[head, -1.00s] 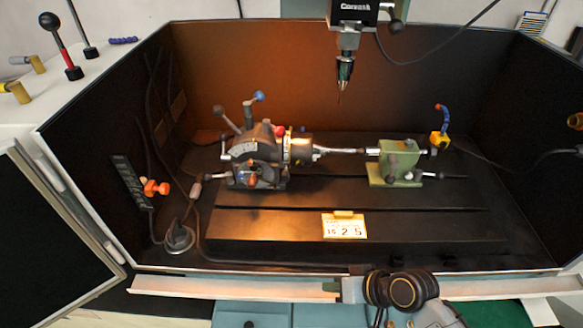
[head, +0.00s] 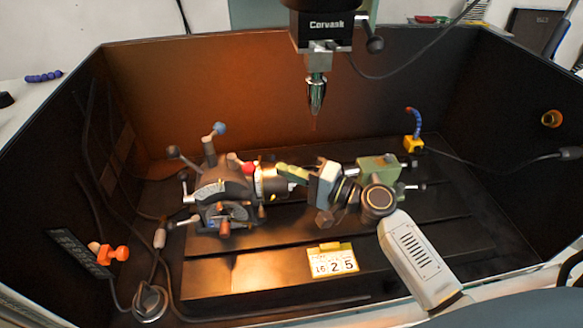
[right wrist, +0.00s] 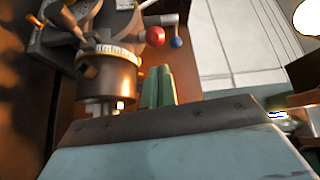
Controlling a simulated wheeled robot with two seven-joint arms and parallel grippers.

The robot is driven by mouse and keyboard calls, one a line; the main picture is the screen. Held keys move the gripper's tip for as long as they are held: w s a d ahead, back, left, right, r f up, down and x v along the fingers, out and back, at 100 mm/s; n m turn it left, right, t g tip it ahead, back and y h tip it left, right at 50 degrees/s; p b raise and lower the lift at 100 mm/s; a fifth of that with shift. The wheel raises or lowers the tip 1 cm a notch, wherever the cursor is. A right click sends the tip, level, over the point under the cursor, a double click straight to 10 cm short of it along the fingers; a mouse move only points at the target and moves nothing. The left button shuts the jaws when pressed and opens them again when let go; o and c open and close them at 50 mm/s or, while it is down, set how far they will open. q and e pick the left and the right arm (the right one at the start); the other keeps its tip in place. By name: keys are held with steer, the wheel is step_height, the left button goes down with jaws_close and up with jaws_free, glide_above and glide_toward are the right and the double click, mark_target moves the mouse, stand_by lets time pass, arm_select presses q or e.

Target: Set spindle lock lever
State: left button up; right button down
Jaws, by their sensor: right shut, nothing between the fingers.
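The indexing chuck (head: 225,195) stands on the left part of the slotted table. It carries a red-knobbed lever (head: 248,168), a blue-knobbed lever (head: 219,129) and a black-knobbed lever (head: 173,152). I cannot tell for certain which is the spindle lock lever. My right gripper (head: 282,168) is shut and empty, its green fingers pointing left beside the chuck's cylindrical body, short of the red knob. In the right wrist view the fingers (right wrist: 160,86) show beside the graduated collar (right wrist: 108,68), with the red knob (right wrist: 155,36) and blue knob (right wrist: 176,42) beyond them. My left gripper is out of view.
A drill spindle (head: 316,95) hangs above the table. The green tailstock (head: 378,168) stands behind my right wrist. A number plate (head: 332,262) lies at the front of the table (head: 215,275). An orange-handled fixture (head: 115,253) is on the left wall.

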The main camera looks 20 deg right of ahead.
steer(key=p+x, duration=0.1)
steer(key=x, duration=0.4)
steer(key=shift+w+a, duration=0.2)
steer(key=shift+w, duration=0.05)
steer(key=shift+w+a, duration=0.3)
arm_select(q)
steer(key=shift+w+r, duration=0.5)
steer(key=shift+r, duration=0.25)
